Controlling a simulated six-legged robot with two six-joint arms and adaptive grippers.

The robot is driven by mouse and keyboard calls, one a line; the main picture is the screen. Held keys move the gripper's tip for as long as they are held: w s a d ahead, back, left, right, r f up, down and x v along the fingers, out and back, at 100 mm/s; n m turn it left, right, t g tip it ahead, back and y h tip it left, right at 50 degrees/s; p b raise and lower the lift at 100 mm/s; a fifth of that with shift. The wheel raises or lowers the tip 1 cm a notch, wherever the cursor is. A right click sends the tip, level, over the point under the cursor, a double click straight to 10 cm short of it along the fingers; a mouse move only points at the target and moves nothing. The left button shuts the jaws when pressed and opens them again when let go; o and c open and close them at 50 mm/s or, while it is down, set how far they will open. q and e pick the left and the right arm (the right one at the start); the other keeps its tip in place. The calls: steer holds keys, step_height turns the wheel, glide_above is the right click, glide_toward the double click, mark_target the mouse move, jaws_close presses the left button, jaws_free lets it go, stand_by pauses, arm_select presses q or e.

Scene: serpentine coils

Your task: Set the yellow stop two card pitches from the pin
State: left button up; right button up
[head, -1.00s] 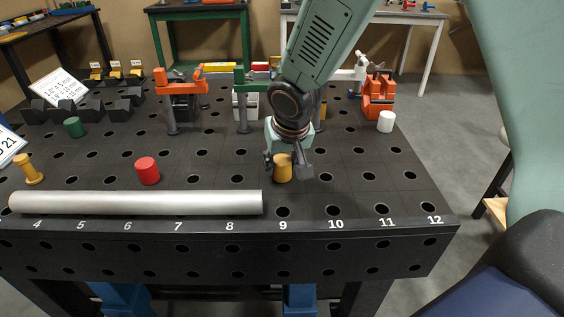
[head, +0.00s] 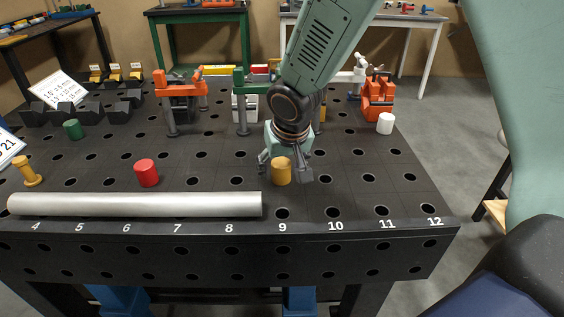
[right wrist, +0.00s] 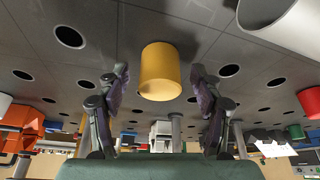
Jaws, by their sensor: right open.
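The yellow stop (head: 281,172) is a short upright cylinder on the black perforated table, behind the number 9. It also shows in the right wrist view (right wrist: 161,70), centred ahead of the fingers. My right gripper (head: 283,174) is open, with one finger on each side of the stop. In the right wrist view, gaps show between the stop and both fingers (right wrist: 160,82). A yellow peg with a wider head (head: 28,171) stands at the left; I cannot tell whether it is the pin. My left gripper is not in view.
A grey pipe (head: 135,204) lies along the front edge, its right end near 9. A red cylinder (head: 147,173) stands behind it. Green (head: 73,129) and white (head: 385,123) cylinders stand farther off. Clamps (head: 178,97) line the back. The front right is clear.

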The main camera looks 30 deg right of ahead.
steer(key=v, duration=1.2)
